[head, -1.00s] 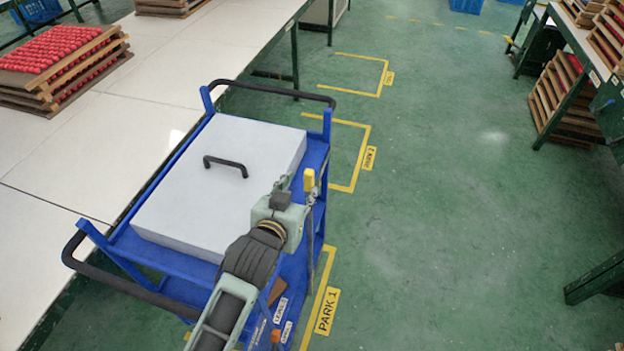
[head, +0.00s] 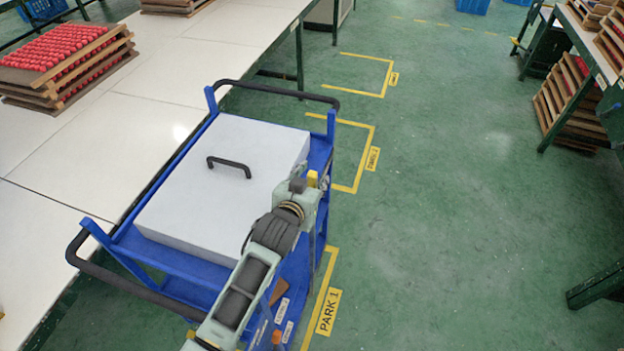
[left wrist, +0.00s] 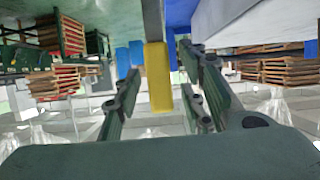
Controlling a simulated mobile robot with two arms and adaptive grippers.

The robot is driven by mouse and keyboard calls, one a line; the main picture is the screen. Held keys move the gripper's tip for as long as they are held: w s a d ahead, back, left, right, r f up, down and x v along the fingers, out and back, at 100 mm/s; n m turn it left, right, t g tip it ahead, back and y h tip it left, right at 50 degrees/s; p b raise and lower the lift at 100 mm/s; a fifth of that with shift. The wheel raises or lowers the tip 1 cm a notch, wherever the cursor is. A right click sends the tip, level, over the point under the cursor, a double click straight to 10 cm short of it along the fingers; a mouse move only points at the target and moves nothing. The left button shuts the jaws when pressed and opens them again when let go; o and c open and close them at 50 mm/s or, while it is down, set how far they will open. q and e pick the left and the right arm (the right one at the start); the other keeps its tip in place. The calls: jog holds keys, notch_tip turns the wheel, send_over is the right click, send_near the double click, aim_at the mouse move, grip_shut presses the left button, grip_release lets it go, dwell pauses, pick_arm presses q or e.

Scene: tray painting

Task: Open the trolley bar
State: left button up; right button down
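The blue trolley (head: 165,262) stands beside the long table. The trolley bar has a yellow end (head: 312,178) that shows at the trolley's right side; my left arm hides most of the bar. My left gripper (head: 304,185) is right at this yellow end. In the left wrist view the yellow end (left wrist: 158,78) of the grey bar lies between the fingers of my left gripper (left wrist: 155,90). The fingers are apart, with gaps on both sides of the bar. My right gripper is not in view.
A white box lid (head: 200,205) with a black handle (head: 229,165) covers the trolley top. The white table (head: 60,165) runs along the left. Yellow floor marks labelled PARK 1 (head: 329,312) and PARK 2 lie to the right. The green floor (head: 450,230) there is clear.

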pick_arm(q)
jog(key=shift+c, duration=0.5)
grip_shut()
jog(key=shift+w, duration=0.1)
